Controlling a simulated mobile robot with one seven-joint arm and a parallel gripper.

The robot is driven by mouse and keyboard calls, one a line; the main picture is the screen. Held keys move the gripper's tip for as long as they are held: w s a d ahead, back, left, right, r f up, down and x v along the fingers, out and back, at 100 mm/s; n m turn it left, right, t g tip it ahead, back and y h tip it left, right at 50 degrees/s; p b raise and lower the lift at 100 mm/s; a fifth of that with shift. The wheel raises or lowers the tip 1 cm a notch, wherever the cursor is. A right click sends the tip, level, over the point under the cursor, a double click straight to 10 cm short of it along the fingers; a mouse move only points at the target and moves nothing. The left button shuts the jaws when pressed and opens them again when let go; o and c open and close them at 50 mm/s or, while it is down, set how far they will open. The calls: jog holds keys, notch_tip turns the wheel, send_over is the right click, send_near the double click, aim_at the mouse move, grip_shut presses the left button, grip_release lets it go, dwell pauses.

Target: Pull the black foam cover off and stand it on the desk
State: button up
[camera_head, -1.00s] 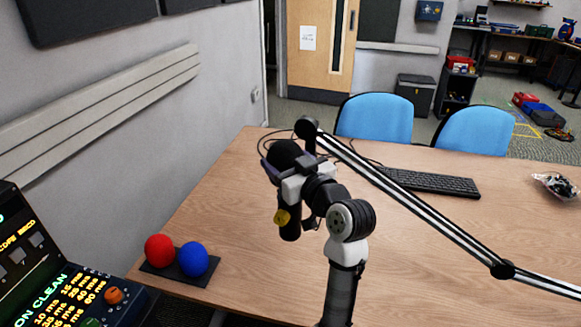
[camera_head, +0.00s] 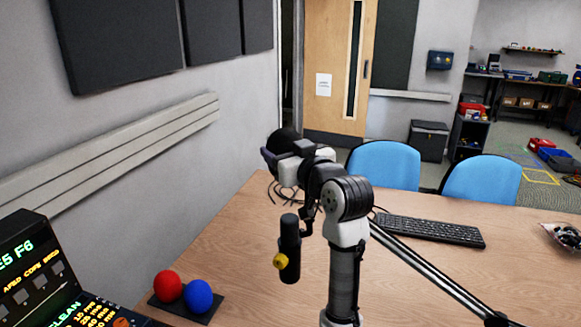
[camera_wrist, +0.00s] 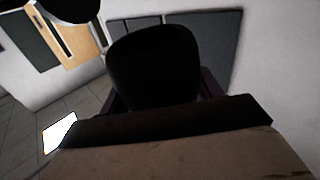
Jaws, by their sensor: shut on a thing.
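The black foam cover (camera_head: 284,138) is held up by my gripper (camera_head: 272,157), partly hidden behind it in the head view. In the wrist view the cover (camera_wrist: 160,65) is a large dark rounded shape between the fingers of my gripper (camera_wrist: 160,98). The dark microphone (camera_head: 289,240), with a yellow round part (camera_head: 281,262), stands below and apart from the cover, its top bare. The desk (camera_head: 245,245) is wooden, with bare surface left of the microphone.
A red ball-shaped cover (camera_head: 167,286) and a blue one (camera_head: 199,296) sit on a black base (camera_head: 213,309) at the desk's left. The striped microphone boom (camera_head: 430,277) crosses the right side. A keyboard (camera_head: 430,230) lies behind it. Blue chairs (camera_head: 385,165) stand at the far edge.

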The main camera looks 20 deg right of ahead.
jog(key=shift+r, duration=5.1)
jog(key=shift+f, duration=0.1)
